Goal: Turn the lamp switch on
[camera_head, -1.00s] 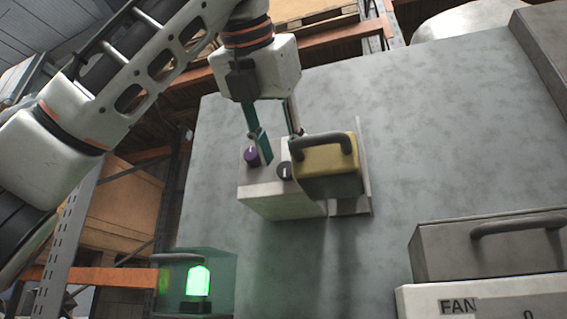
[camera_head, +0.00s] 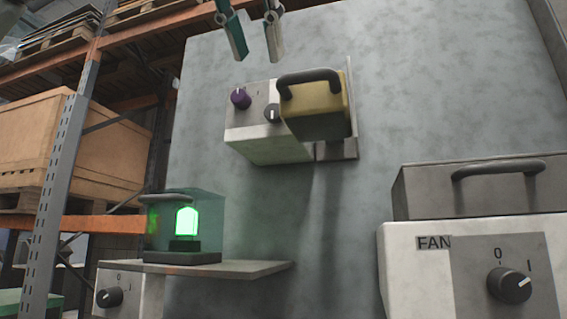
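No readable label shows which knob belongs to the lamp. A lamp (camera_head: 186,222) glows green inside a clear greenish cover (camera_head: 214,206) at lower left. My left gripper (camera_head: 254,54) is at the top edge, above the box and touching nothing. Its two fingers are apart with nothing between them. My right gripper is out of view.
The lamp sits on a shelf (camera_head: 262,267), with another knob box (camera_head: 140,286) below. Racking with a wooden crate (camera_head: 35,140) is at left.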

